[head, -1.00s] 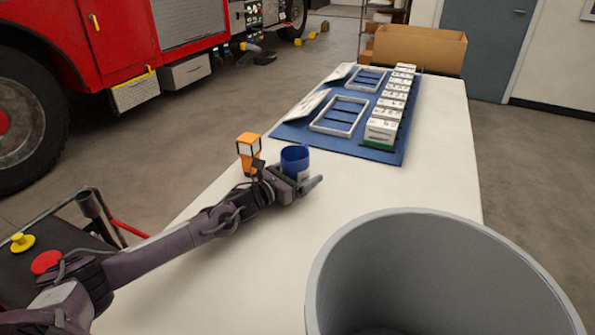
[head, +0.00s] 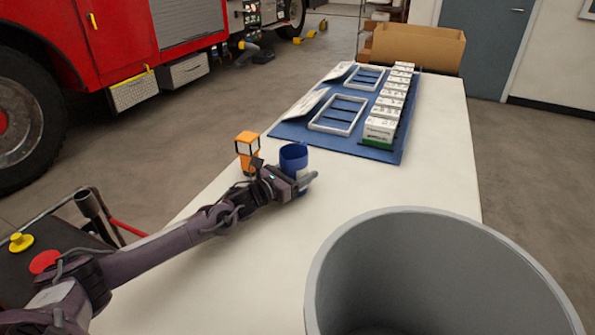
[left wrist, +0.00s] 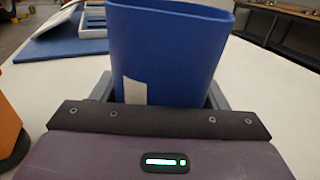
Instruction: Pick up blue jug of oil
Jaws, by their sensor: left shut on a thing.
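The blue jug (head: 294,157) stands upright at the table's left side, an open-topped container with a pale label patch. It fills the middle of the left wrist view (left wrist: 168,55). My left gripper (head: 298,183) is shut on the jug, its fingers on either side of the lower body. The fingers and wrist hide part of the jug's lower side. I cannot tell whether its base touches the table. My right gripper is not in view.
An orange lantern-like object (head: 247,150) stands close to the left of the jug. A large grey bin (head: 335,255) fills the front right. A blue mat (head: 385,153) with white frames and boxes lies farther back. The table (head: 430,180) is clear right of the jug.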

